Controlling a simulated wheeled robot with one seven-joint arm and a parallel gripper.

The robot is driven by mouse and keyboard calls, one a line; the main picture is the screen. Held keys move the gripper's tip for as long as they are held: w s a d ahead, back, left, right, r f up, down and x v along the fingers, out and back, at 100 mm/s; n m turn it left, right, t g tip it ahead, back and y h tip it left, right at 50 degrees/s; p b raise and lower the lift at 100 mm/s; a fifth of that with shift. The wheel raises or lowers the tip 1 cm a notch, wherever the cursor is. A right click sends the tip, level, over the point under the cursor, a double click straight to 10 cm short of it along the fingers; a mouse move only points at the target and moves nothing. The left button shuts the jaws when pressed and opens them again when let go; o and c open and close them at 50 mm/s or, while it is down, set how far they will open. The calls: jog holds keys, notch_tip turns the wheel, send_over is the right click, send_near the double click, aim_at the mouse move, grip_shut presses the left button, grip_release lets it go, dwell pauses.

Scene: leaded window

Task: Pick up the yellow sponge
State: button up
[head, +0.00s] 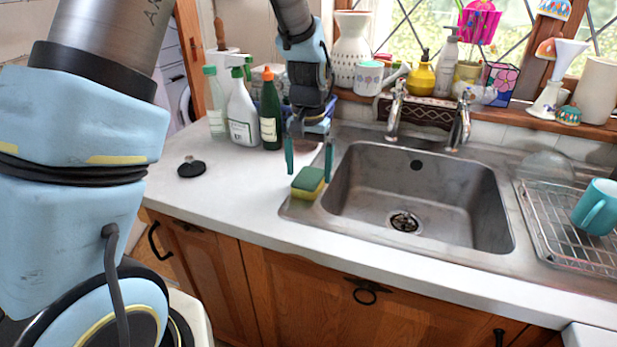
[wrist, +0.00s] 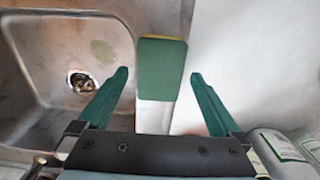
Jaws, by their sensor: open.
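The yellow sponge (head: 308,183) has a green top layer. It lies at the left rim of the metal sink, where the sink meets the white counter. In the wrist view its green top (wrist: 162,68) faces the camera, with thin yellow edges showing. My gripper (head: 309,157) points down just above and behind the sponge in the head view, with its two green fingers spread apart. In the wrist view the open fingers (wrist: 160,78) stand on either side of the sponge's near end, with nothing between them held. Contact with the sponge cannot be seen.
The sink basin (head: 420,195) lies to the right, with two taps (head: 396,110) behind it. Spray bottles (head: 241,110) and a dark green bottle (head: 270,110) stand behind left. A black sink plug (head: 192,168) lies on the counter. A wire rack (head: 565,225) holds a teal mug (head: 598,207).

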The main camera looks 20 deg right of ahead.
jog(key=shift+f, duration=0.95)
jog(key=c, duration=1.2)
